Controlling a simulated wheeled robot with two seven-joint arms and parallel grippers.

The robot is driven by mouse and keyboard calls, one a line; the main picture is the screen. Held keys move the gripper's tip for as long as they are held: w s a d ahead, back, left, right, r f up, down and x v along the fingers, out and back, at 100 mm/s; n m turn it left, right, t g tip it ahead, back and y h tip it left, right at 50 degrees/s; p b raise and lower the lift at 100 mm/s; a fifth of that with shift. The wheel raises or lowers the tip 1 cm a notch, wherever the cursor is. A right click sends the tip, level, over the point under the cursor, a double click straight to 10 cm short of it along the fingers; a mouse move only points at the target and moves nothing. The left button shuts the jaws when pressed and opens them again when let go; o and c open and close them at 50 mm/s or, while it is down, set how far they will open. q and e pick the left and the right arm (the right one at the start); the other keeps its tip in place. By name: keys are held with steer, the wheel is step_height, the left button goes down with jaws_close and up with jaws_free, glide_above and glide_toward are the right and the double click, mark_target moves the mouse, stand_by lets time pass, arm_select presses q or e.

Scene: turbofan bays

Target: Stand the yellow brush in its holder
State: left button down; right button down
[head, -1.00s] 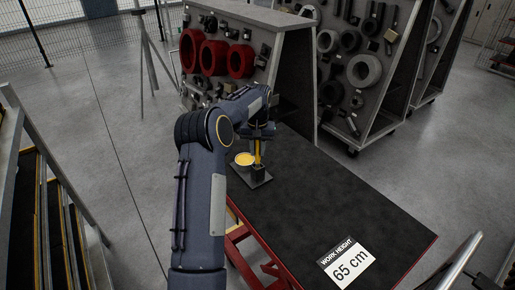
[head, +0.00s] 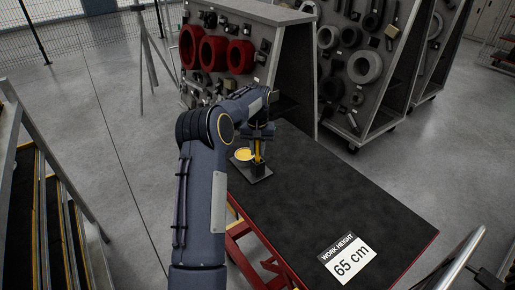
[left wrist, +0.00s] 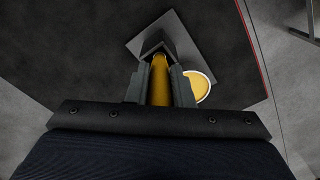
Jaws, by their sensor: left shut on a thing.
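My left gripper (head: 258,137) is shut on the yellow brush (head: 257,150), which it holds roughly upright at the far left of the dark table. In the left wrist view the brush (left wrist: 160,82) sits between the two fingers. The small dark holder (head: 258,169) is directly below the brush; it also shows in the left wrist view (left wrist: 157,42) at the brush's far end. The brush's lower end meets or enters the holder's top; how deep it sits is hidden. My right gripper is not in view.
A round yellow-filled dish (head: 243,155) stands right beside the holder, on or by its flat grey plate (left wrist: 185,35). The table (head: 330,200) is clear towards the front, except for a work height label (head: 346,259). A panel with red rings (head: 213,55) stands behind.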

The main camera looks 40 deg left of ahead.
arm_select(q)
steer(key=shift+f, duration=0.2)
steer(key=c, duration=1.2)
jaws_free()
steer(key=shift+r+b, duration=0.4)
steer(key=shift+r, duration=3.55)
